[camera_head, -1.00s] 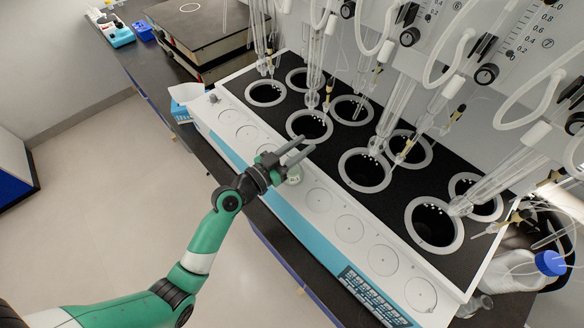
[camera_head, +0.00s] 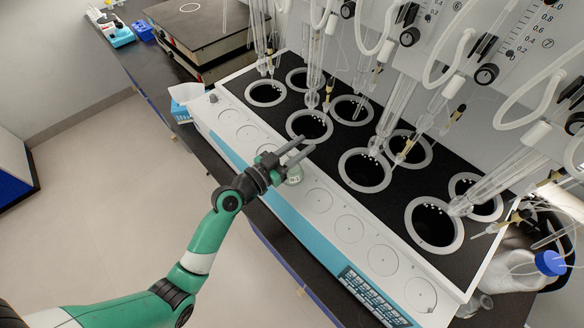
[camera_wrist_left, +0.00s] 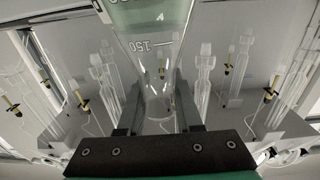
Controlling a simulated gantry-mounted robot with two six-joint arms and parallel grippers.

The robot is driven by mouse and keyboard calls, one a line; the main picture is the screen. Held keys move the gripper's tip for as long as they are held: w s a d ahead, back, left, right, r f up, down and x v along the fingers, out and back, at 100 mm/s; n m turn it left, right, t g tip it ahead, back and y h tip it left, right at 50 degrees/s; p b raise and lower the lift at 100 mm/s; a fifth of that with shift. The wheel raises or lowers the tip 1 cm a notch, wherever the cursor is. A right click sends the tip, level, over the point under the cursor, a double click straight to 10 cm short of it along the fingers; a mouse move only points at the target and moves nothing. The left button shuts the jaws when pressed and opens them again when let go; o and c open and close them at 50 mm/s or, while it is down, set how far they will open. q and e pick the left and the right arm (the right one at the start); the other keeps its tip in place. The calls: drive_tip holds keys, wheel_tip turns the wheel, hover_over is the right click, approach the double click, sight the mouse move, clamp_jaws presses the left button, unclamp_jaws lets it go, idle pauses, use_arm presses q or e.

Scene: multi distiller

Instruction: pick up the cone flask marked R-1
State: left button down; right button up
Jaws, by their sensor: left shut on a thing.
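A clear glass cone flask (camera_head: 294,175) shows under my left gripper, at the front white strip of the distiller; the arm partly hides it. In the left wrist view the flask (camera_wrist_left: 157,50) stands between the two fingers, its narrow part in the grip, with a 150 graduation mark readable. I cannot read an R-1 mark. My left gripper (camera_head: 308,145) is shut on the flask, its fingers pointing toward the heating wells; its fingers also show in the left wrist view (camera_wrist_left: 159,118). Whether the flask still touches the strip I cannot tell. My right gripper is not in view.
The distiller's black top has several round wells (camera_head: 364,171) with glass tubes and hoses above. Flat round plates (camera_head: 349,229) line its front strip. A blue-capped bottle (camera_head: 522,268) stands at the lower right. A blue tissue box (camera_head: 180,108) is beside the distiller's left end.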

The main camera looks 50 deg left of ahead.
use_arm(q)
drive_tip(key=shift+r, duration=0.25)
idle(0.4)
drive_tip(key=s+d+r+p, duration=0.8)
drive_tip(key=s+d+r, duration=0.1)
drive_tip(key=r, duration=0.3)
drive_tip(key=shift+s+r, duration=0.25)
drive_tip(key=shift+s, duration=0.55)
